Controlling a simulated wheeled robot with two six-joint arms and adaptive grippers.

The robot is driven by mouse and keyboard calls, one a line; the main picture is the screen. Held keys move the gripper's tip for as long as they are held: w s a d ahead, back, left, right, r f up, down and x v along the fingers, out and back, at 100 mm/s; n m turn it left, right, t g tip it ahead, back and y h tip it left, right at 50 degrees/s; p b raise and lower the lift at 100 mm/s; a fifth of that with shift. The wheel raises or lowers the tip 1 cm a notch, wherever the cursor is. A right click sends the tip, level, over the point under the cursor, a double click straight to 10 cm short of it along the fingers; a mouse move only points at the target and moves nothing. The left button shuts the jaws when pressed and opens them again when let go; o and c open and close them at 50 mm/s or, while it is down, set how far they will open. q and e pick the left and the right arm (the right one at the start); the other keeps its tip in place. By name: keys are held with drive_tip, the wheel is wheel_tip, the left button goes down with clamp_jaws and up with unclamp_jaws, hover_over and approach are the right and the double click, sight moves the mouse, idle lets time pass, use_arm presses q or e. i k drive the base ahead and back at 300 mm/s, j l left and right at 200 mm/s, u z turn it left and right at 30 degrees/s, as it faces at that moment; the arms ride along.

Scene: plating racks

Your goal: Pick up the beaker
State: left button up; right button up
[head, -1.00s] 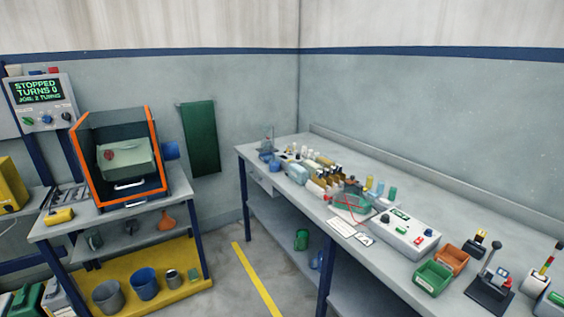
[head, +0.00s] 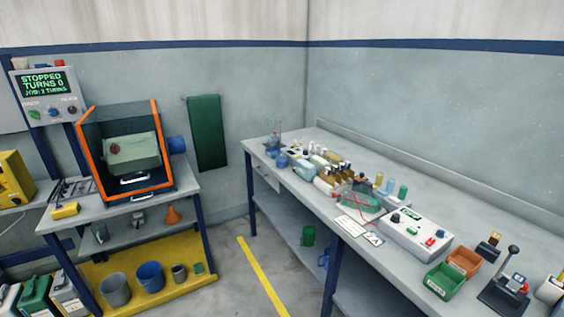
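A clear glass vessel (head: 274,139), which looks like the beaker, stands at the far left end of the long grey bench (head: 420,192). It is small and see-through, so its exact shape and contents are hard to tell. Blue items (head: 281,160) sit close in front of it. Neither of my grippers shows in the head view.
Bottles (head: 335,172), a control box (head: 415,236) and green (head: 444,281) and orange bins (head: 464,262) crowd the bench. An orange-framed machine (head: 124,150) stands on the left table. Buckets (head: 150,275) stand on the yellow lower shelf. Floor with a yellow line (head: 262,275) lies between.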

sight(281, 156)
drive_tip(key=i+j, duration=0.25)
drive_tip(key=i+j+z, duration=0.1)
drive_tip(key=i+j, duration=0.15)
drive_tip(key=j, duration=0.2)
drive_tip(key=i+j, duration=0.25)
drive_tip(key=j, duration=0.15)
drive_tip(key=i+j, duration=0.25)
drive_tip(key=i+j+z, duration=0.1)
drive_tip(key=i+j, duration=0.15)
drive_tip(key=j, duration=0.25)
drive_tip(key=i+j, duration=0.25)
drive_tip(key=j, duration=0.15)
drive_tip(key=i+j+z, duration=0.1)
drive_tip(key=i+j, duration=0.15)
drive_tip(key=j, duration=0.1)
